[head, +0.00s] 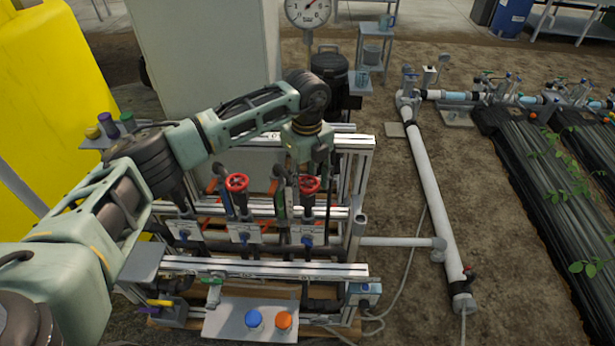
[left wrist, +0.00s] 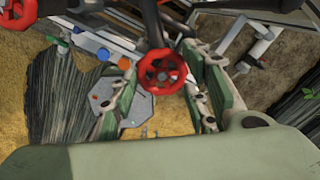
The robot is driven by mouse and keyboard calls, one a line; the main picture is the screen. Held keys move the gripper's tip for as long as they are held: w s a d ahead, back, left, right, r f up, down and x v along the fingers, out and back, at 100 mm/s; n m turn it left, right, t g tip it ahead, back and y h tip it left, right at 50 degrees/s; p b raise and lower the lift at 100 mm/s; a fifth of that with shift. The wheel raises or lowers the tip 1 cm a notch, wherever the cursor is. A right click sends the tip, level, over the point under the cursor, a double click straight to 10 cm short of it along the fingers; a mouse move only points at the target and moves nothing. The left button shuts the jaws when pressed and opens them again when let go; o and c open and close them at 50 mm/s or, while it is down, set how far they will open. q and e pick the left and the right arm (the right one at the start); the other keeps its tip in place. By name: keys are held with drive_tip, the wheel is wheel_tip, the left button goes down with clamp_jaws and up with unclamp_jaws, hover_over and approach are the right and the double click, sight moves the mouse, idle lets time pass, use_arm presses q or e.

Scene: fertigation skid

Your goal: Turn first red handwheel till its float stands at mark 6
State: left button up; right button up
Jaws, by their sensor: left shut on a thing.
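Two red handwheels stand on the skid in the head view, a left one (head: 236,182) and a right one (head: 309,184). My left gripper (head: 303,172) reaches down from above at the right handwheel. In the left wrist view that handwheel (left wrist: 162,72) sits between the two fingers of my left gripper (left wrist: 160,100), and the gripper is shut on it. Part of the other red handwheel (left wrist: 15,12) shows at the upper left. White plates (head: 245,232) sit below the wheels. I cannot read a float or its marks. My right gripper is not in view.
A panel (head: 230,322) with a blue button (head: 254,318) and an orange button (head: 284,320) is at the skid's front. Metal rails (head: 270,270) cross the skid. A round gauge (head: 307,10) stands behind. White pipe (head: 437,190) and bare soil lie to the right.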

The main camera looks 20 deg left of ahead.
sight(306, 183)
use_arm(q)
drive_tip(key=shift+a, duration=0.15)
drive_tip(key=o, duration=1.1)
drive_tip(key=shift+s, duration=0.1)
wheel_tip(306, 183, up, 12)
idle(0.8)
